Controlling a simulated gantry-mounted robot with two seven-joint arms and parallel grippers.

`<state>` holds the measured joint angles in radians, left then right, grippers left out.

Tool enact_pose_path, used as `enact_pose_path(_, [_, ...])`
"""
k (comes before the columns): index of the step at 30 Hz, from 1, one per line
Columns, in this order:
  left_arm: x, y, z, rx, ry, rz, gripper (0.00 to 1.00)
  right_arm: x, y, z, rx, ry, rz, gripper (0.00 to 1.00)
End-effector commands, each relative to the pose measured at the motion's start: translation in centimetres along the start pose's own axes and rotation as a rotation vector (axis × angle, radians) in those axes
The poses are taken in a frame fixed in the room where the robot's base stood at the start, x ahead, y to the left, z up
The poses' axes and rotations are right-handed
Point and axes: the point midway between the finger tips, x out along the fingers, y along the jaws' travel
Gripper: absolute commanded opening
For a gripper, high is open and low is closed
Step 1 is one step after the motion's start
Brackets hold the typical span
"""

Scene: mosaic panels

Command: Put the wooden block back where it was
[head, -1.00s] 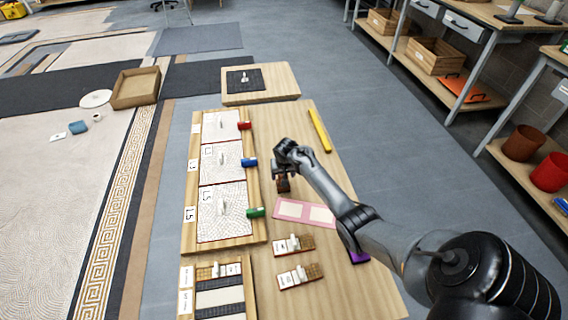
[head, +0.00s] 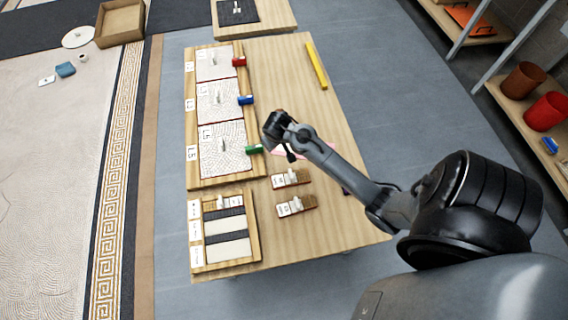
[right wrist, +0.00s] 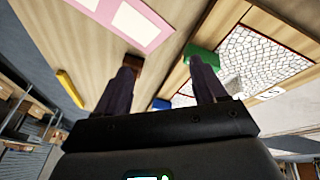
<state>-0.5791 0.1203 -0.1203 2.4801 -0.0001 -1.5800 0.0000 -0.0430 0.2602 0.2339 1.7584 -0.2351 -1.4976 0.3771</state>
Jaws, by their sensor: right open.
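A small dark-brown wooden block (head: 279,112) shows just behind my right gripper in the head view, partly hidden by it. In the right wrist view the block (right wrist: 133,62) appears near the tip of the left-hand finger, on the pale wooden table. My right gripper (head: 290,155) is over the table beside the pink card. In the right wrist view its two fingers (right wrist: 166,75) are wide apart, with no object held between them. My left gripper is not in view.
A pink card (right wrist: 125,18) is partly hidden by my arm in the head view. A yellow bar (head: 316,65) lies at the far right. The table's back middle is clear.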

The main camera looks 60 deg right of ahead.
Motion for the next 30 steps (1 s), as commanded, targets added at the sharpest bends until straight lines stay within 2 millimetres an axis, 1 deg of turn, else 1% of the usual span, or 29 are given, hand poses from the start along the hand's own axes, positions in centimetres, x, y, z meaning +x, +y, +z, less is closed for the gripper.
enact_pose_path(1, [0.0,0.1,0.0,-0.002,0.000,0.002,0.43,-1.4,-2.6,3.0,-0.083,0.008,-0.023,0.70])
enact_pose_path(2, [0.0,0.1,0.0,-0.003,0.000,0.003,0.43,-2.4,-3.9,4.6,-0.127,0.012,-0.039,0.70])
enact_pose_path(3, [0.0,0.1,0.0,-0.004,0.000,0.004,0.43,-3.7,-5.6,6.6,-0.183,0.020,-0.063,0.70])
enact_pose_path(5, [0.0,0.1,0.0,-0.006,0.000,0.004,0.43,-5.9,-7.9,9.5,-0.254,0.029,-0.105,0.70])
enact_pose_path(6, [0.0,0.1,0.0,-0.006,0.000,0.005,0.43,-7.5,-9.1,11.3,-0.295,0.035,-0.134,0.70])
enact_pose_path(9, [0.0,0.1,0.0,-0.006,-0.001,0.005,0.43,-11.1,-11.5,15.0,-0.372,0.046,-0.206,0.70])
enact_pose_path(12, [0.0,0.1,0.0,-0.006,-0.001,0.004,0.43,-14.0,-12.9,17.4,-0.418,0.056,-0.264,0.70])
enact_pose_path(15, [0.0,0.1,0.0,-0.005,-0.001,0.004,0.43,-15.9,-13.6,18.9,-0.442,0.061,-0.301,0.70])
enact_pose_path(18, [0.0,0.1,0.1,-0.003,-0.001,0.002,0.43,-16.8,-13.9,19.5,-0.452,0.064,-0.319,0.70])
enact_pose_path(27, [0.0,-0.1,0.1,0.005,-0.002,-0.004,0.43,-16.9,-13.9,19.5,-0.454,0.066,-0.321,0.70])
enact_pose_path(30, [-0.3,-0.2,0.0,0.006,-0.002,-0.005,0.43,-17.2,-13.8,19.4,-0.454,0.066,-0.321,0.70])
